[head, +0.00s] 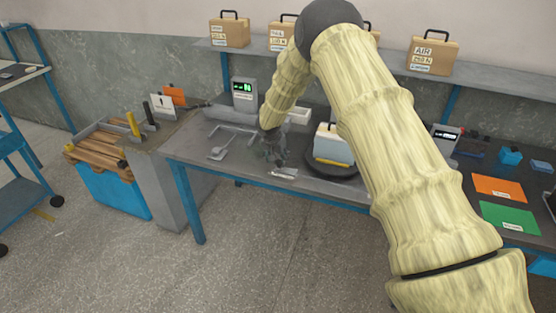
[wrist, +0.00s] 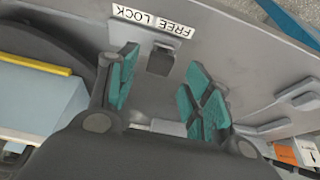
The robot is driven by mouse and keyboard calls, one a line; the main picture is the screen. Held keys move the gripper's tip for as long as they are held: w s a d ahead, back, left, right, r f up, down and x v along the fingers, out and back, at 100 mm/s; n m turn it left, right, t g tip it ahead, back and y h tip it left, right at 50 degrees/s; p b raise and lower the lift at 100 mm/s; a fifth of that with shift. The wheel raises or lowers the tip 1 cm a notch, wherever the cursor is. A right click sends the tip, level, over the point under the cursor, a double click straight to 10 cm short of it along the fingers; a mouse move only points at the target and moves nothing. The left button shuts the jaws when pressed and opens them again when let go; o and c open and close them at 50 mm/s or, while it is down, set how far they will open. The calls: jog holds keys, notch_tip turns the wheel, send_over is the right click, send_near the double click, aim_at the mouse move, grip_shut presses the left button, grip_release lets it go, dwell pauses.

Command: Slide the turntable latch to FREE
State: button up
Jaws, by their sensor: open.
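The turntable (head: 330,170) is a dark round plate on the workbench, and it carries a pale case (head: 331,143) with a yellow stripe. In the wrist view its dark edge (wrist: 84,62) shows at left. The latch (wrist: 161,58) is a small dark grey block beside a white strip lettered FREE and LOCK (wrist: 152,22). It sits nearer the strip's right half in the picture. My gripper (wrist: 163,72) is open, with teal pads on either side of the latch in this view. Contact cannot be told. In the head view my gripper (head: 271,155) is dark and small, left of the turntable.
The workbench (head: 217,172) has a meter (head: 244,93) with a green display at the back. Boxed cases stand on the shelf above. Orange (head: 499,188) and green (head: 510,218) mats lie at right. A blue bin (head: 112,189) stands left of the bench.

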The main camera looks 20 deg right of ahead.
jog(key=v, duration=1)
jog(key=shift+s+f, duration=0.1)
jog(key=shift+f, duration=0.05)
